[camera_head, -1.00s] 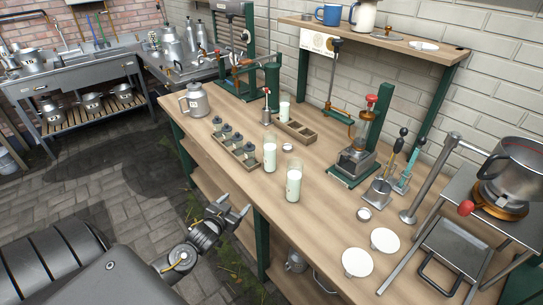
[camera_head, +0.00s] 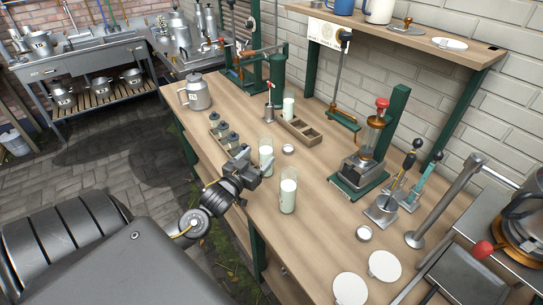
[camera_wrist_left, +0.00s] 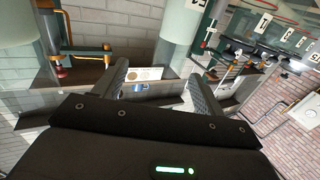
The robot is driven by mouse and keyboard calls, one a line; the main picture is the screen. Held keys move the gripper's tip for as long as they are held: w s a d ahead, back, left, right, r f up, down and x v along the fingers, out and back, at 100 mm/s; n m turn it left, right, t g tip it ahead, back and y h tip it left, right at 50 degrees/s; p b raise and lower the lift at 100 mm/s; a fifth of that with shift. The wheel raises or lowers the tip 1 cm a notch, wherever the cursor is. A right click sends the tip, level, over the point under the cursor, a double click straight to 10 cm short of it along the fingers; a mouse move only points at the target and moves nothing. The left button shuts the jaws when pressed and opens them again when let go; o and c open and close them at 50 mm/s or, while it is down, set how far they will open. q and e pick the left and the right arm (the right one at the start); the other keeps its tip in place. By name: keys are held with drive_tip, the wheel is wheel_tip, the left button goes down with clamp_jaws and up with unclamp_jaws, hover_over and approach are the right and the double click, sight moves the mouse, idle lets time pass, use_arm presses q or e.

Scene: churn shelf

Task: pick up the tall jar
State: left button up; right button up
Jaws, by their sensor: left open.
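Two tall glass jars with pale contents stand upright near the bench's front edge; one jar (camera_head: 266,147) is farther back, the other jar (camera_head: 289,192) nearer. I cannot tell which one the task means. A shorter jar (camera_head: 288,107) stands behind them. My left gripper (camera_head: 255,164) is open and empty at the bench edge, beside the two tall jars, and partly covers the farther one. In the left wrist view, its fingers (camera_wrist_left: 158,80) are apart, with one glass jar (camera_wrist_left: 100,35) upper left and another (camera_wrist_left: 182,35) upper middle. My right gripper is not in view.
Small dark-topped bottles (camera_head: 222,130) stand in a row behind my gripper. A wooden tray (camera_head: 303,132), a metal lid (camera_head: 288,149) and a burner-like apparatus (camera_head: 365,160) are on the bench (camera_head: 320,215). White discs (camera_head: 350,289) lie at the near end.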

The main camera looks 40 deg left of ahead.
sight(269, 139)
use_arm(q)
drive_tip(key=shift+w+a+r+p, duration=0.15)
drive_tip(key=shift+w+a+p, duration=0.15)
drive_tip(key=shift+w, duration=0.25)
drive_tip(key=shift+w+a+r+p, duration=0.15)
drive_tip(key=shift+w+a, duration=0.25)
drive_tip(key=shift+w, duration=0.15)
drive_tip(key=shift+w+a+f, duration=0.1)
drive_tip(key=shift+w+f, duration=0.05)
drive_tip(key=shift+w, duration=0.4)
drive_tip(key=shift+w+a+f, duration=0.1)
drive_tip(key=shift+w+f, duration=0.05)
drive_tip(key=shift+w, duration=0.4)
drive_tip(key=shift+r, duration=0.1)
drive_tip(key=shift+w+r+p, duration=0.15)
drive_tip(key=shift+w+p, duration=0.1)
drive_tip(key=shift+p, duration=0.15)
drive_tip(key=w, duration=0.1)
drive_tip(key=w+a+p, duration=0.1)
drive_tip(key=w, duration=0.1)
drive_tip(key=shift+w, duration=0.8)
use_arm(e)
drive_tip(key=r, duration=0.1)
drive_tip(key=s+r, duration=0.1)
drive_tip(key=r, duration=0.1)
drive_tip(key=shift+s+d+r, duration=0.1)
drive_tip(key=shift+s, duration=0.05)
use_arm(q)
drive_tip(key=shift+s, duration=0.1)
clamp_jaws()
